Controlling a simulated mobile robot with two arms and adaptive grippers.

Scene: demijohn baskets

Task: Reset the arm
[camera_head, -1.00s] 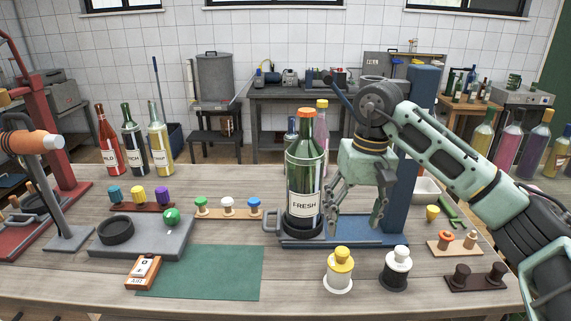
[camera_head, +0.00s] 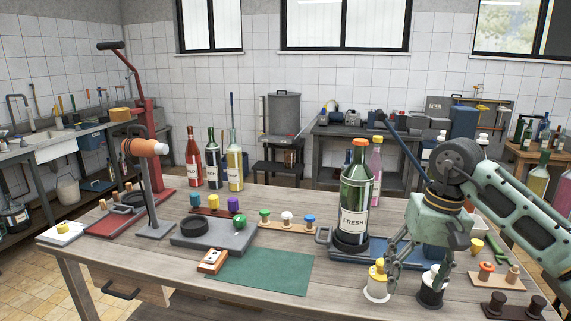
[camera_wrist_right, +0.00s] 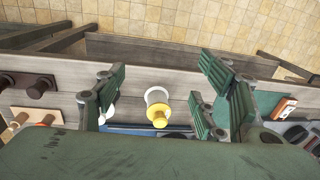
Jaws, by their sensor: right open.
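My right gripper (camera_head: 412,278) hangs near the front right of the table, fingers down, open and empty. It is in front of the yellow-topped stopper (camera_head: 378,276) and the white-topped stopper (camera_head: 432,284). In the right wrist view its spread fingers (camera_wrist_right: 160,85) show a yellow-topped stopper (camera_wrist_right: 158,108) in the gap between them, apart from both. The green FRESH bottle (camera_head: 356,192) with an orange cap stands upright at the blue press (camera_head: 395,250), clear of the gripper. My left gripper is not in view.
Three bottles (camera_head: 213,160) stand at the back. The blue lever (camera_head: 405,150) rises close to my right arm.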

